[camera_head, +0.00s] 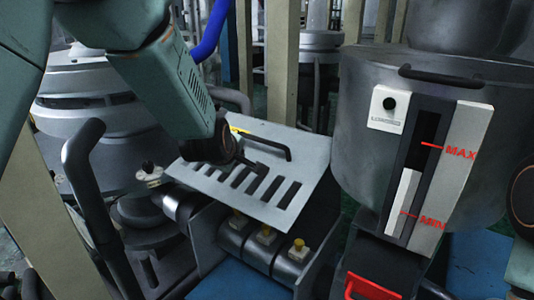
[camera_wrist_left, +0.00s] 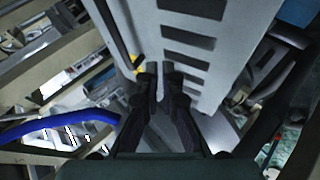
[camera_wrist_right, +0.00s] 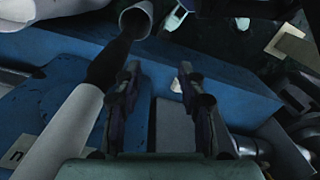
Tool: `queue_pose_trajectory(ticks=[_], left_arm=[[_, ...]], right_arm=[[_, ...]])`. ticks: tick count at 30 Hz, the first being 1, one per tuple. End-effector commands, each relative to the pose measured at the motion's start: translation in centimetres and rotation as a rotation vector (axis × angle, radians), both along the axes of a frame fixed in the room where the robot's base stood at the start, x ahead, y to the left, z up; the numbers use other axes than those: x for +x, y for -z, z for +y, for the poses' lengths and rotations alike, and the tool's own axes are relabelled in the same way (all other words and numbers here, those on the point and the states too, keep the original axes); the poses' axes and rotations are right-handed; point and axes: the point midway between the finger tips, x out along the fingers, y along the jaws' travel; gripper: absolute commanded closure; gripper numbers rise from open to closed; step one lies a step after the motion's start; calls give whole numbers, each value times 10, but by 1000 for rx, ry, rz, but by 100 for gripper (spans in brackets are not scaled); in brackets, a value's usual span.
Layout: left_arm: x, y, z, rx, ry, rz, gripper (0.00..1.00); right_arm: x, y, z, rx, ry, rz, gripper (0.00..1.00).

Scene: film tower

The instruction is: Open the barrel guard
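The barrel guard (camera_head: 300,150) is a light grey slotted plate with a black bar handle (camera_head: 262,140) near its upper edge. It sits sloped above a row of rollers. My left gripper (camera_head: 258,168) reaches in front of the plate, just below the handle. In the left wrist view my left gripper (camera_wrist_left: 162,72) has its fingers almost together, with nothing visible between them. The slotted guard (camera_wrist_left: 228,60) lies beyond, and the handle (camera_wrist_left: 113,38) is left of the fingertips. Contact with the plate cannot be told. My right gripper (camera_wrist_right: 160,70) is open and empty over blue surfaces.
Yellow-tipped knobs (camera_head: 265,236) stand below the guard. A metal tank (camera_head: 360,120) with a MAX/MIN gauge (camera_head: 462,130) is to the right, a red handle (camera_head: 372,287) below it. A grey curved rail (camera_head: 85,185) stands left. A white pipe (camera_wrist_right: 65,135) lies beside my right gripper.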

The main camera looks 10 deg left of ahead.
Motion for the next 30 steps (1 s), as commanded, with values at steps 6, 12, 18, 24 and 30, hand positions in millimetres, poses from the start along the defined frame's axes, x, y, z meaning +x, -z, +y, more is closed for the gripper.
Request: queue_pose_trajectory(ticks=[6,12,18,24,30], left_arm=[[27,-22,-1,214,259,-126,100],[41,-47,-9,468,503,-234,100],[47,-65,-22,756,744,-331,100],[45,-72,-38,986,928,-388,100],[49,-71,-42,1048,963,-399,100]], right_arm=[[0,34,0,0,0,0,60],[0,49,0,0,0,0,60],[0,55,0,0,0,0,60],[0,53,0,0,0,0,60],[0,53,0,0,0,0,60]])
